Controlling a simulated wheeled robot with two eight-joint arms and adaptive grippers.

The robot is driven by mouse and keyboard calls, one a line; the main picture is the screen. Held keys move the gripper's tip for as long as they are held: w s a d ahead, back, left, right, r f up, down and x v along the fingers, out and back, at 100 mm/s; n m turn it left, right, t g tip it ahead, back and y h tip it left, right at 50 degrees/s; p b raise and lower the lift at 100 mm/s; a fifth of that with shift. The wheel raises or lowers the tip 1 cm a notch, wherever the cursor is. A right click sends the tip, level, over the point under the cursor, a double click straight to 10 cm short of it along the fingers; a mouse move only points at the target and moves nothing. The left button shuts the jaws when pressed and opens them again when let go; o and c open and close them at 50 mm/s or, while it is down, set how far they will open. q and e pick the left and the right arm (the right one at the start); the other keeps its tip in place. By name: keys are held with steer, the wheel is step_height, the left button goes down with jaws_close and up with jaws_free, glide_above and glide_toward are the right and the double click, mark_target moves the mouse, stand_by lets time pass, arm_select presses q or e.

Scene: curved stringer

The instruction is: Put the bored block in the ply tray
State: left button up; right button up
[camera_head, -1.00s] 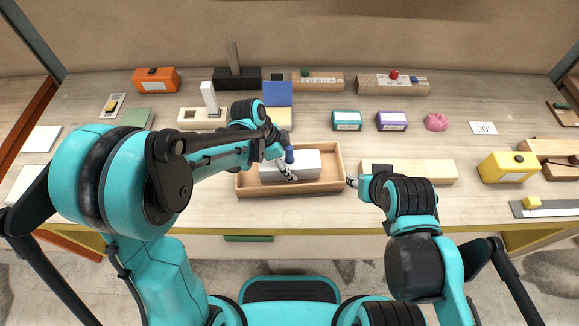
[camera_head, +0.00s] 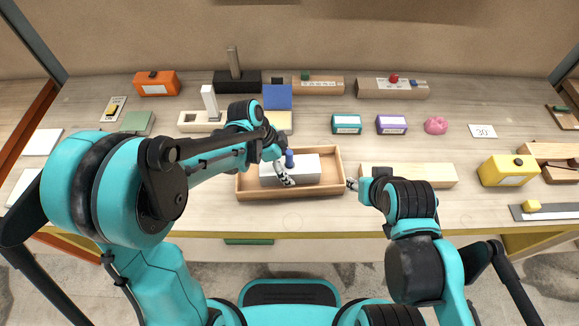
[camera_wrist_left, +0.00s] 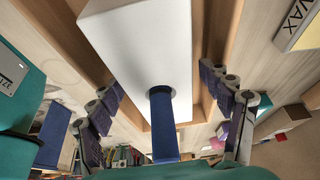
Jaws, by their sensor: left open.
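The bored block (camera_head: 305,167) is white with a blue peg (camera_head: 289,158) standing in its round hole. It lies inside the ply tray (camera_head: 330,188), a shallow wooden tray at the middle of the bench. My left gripper (camera_head: 283,174) is open at the block's left part. In the left wrist view my open fingers (camera_wrist_left: 163,88) stand to either side of the white block (camera_wrist_left: 145,45), with gaps beside it, and the blue peg (camera_wrist_left: 163,125) points toward the camera. My right gripper (camera_head: 352,184) is beside the tray's right wall; its opening is too small to make out.
A pale wooden bar (camera_head: 425,173) lies right of the tray, behind my right gripper. Teal (camera_head: 346,123) and purple (camera_head: 392,124) boxes and a pink lump (camera_head: 436,125) stand behind. A yellow box (camera_head: 507,170) is at the right. Bench in front of the tray is clear.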

arm_select(q)
steer(key=p+v, duration=0.3)
steer(key=v, duration=0.7)
steer(key=shift+s+a+r, duration=0.15)
steer(key=shift+a+r, duration=0.1)
steer(key=shift+r, duration=0.1)
steer(key=s+a+r+n+t+y, duration=0.4)
steer(key=s+a+n, duration=0.7)
steer(key=n, duration=0.6)
steer(key=a+r+t, duration=0.1)
steer(key=a+t, duration=0.1)
steer(key=shift+s+t, duration=0.3)
steer(key=shift+t, duration=0.1)
step_height(320, 180, down, 2)
steer(key=shift+f+b, duration=0.1)
steer(key=shift+b, duration=1)
